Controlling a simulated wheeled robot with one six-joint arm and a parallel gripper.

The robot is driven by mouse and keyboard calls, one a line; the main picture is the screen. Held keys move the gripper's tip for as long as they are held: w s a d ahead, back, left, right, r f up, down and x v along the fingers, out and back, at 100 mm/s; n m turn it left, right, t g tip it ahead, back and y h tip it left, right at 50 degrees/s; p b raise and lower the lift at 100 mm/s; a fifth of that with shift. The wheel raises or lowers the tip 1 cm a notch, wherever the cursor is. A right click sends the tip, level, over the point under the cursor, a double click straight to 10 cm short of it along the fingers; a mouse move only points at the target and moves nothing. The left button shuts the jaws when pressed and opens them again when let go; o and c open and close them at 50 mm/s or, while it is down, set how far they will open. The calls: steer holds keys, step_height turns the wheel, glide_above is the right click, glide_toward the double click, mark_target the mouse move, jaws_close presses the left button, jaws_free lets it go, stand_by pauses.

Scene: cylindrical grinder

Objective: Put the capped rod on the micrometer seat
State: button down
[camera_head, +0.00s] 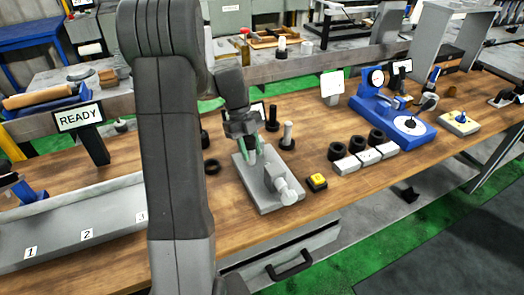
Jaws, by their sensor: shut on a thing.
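My gripper (250,148) points down over the far left part of a grey block-shaped fixture (258,195) on the wooden bench. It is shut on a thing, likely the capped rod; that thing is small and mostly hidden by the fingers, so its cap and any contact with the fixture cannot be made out. The fixture carries a round thimble-like cylinder (287,190) at its near right end and looks like the micrometer. Its seat cannot be told apart near the fingers.
A pale rod in a black base (287,136) and a black post (272,118) stand just behind. A READY screen (80,117) and numbered tray (70,225) are left.

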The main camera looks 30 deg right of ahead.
steer(key=d, duration=0.1)
steer(key=d+f, duration=0.2)
steer(key=shift+s+d+f+p, duration=0.15)
steer(key=shift+s+d+p, duration=0.1)
steer(key=shift+d+p, duration=0.15)
steer(key=shift+d+f, duration=0.1)
steer(key=shift+f, duration=0.1)
steer(key=shift+f, duration=0.2)
steer(key=c, duration=1)
jaws_free()
steer(key=shift+r, duration=0.15)
steer(key=shift+r, duration=0.2)
steer(key=b+v, duration=0.1)
steer(key=v, duration=1.1)
